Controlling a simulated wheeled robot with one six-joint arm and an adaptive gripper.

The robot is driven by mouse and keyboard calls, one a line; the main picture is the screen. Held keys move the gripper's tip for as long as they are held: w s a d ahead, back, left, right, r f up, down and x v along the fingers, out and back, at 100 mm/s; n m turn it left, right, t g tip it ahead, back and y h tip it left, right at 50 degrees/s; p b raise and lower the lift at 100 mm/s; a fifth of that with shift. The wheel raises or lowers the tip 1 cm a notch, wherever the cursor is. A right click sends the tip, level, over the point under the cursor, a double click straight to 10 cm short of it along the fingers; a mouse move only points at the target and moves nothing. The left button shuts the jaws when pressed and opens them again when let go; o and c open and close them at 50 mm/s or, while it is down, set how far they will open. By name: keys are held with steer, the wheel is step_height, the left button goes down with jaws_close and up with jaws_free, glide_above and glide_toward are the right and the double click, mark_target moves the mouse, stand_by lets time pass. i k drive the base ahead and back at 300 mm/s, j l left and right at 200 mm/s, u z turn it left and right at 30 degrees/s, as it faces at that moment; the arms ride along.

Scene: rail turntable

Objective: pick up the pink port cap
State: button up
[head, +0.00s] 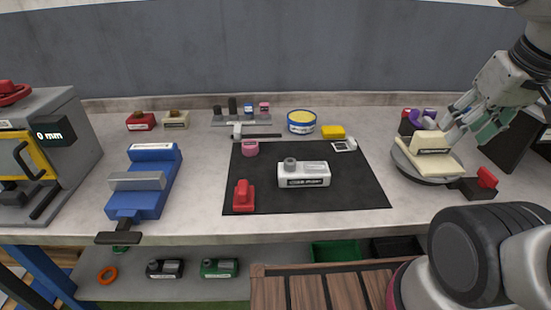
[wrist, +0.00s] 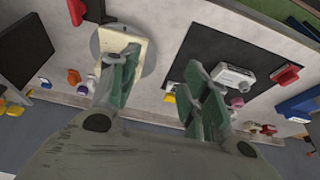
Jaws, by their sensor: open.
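The pink port cap (head: 251,148) is a short pink cylinder standing on the black mat (head: 350,190), near its back left edge. In the wrist view it shows as a small pink round (wrist: 237,102) just right of my right finger, beside the white device. My gripper (head: 470,120) is at the far right of the head view, over the turntable area and well away from the cap. In the wrist view its two green fingers (wrist: 158,70) are spread, with nothing between them.
The white device (head: 303,174) and a red piece (head: 244,196) sit on the mat. A turntable (head: 400,160) with a cream block (head: 430,143) stands right. A blue vise (head: 148,190) stands left. A tin (head: 301,122) and yellow block (head: 333,132) are behind the mat. A hammer-like tool (head: 260,135) lies behind the cap.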

mark_target(250, 147)
steer(key=j, duration=1.25)
